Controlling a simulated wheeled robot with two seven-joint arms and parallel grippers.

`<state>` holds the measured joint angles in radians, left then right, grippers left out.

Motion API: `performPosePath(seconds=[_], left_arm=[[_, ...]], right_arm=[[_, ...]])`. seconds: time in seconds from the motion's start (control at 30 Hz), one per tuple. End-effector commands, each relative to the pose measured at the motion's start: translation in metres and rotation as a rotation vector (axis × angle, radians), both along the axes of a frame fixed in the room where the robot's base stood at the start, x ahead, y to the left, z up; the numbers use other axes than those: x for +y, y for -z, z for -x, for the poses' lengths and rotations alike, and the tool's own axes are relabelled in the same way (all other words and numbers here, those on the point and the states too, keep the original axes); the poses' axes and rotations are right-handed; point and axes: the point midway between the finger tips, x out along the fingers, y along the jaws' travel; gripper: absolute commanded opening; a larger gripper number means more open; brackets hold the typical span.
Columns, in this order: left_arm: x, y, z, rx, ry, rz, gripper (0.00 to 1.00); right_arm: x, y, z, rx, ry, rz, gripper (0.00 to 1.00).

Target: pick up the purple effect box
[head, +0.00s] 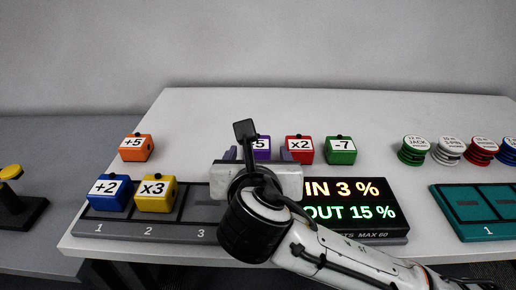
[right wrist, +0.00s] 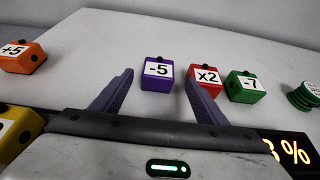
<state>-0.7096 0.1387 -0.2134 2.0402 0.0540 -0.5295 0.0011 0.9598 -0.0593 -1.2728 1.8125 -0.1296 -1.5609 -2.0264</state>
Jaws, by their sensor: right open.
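The purple effect box (right wrist: 157,81) is a small cube with a white label reading -5. In the right wrist view it sits on the table between the tips of my right gripper (right wrist: 158,82), slightly beyond them. The fingers are apart with nothing between them, and I see no contact with the box. In the head view the purple effect box (head: 262,154) is partly hidden behind my right gripper (head: 262,158). My left gripper does not show.
A red x2 box (head: 299,150) and a green -7 box (head: 341,150) stand close to the right. An orange +5 box (head: 136,147) is at the left. Blue (head: 110,193) and yellow (head: 156,194) boxes sit in the slotted tray (head: 200,233). A lit display (head: 350,205) stands in front.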

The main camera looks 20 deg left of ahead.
Motion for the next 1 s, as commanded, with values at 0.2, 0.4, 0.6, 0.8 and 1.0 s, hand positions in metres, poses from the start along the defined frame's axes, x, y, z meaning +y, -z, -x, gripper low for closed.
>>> performPosePath(seconds=[0.2,0.4,0.6,0.8,1.0], left_arm=[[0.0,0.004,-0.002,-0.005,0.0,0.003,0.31],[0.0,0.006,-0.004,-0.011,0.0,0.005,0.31],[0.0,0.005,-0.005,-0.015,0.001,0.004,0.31],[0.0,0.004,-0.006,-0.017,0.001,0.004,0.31],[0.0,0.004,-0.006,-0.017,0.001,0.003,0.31]], right_arm=[[0.007,0.009,-0.018,0.001,0.002,-0.001,0.67],[0.016,0.02,-0.043,0.0,0.001,0.0,0.67],[0.018,0.021,-0.049,-0.001,-0.001,-0.001,0.67],[0.018,0.021,-0.049,0.0,-0.001,0.0,0.55],[0.018,0.021,-0.049,0.0,-0.001,0.0,0.22]])
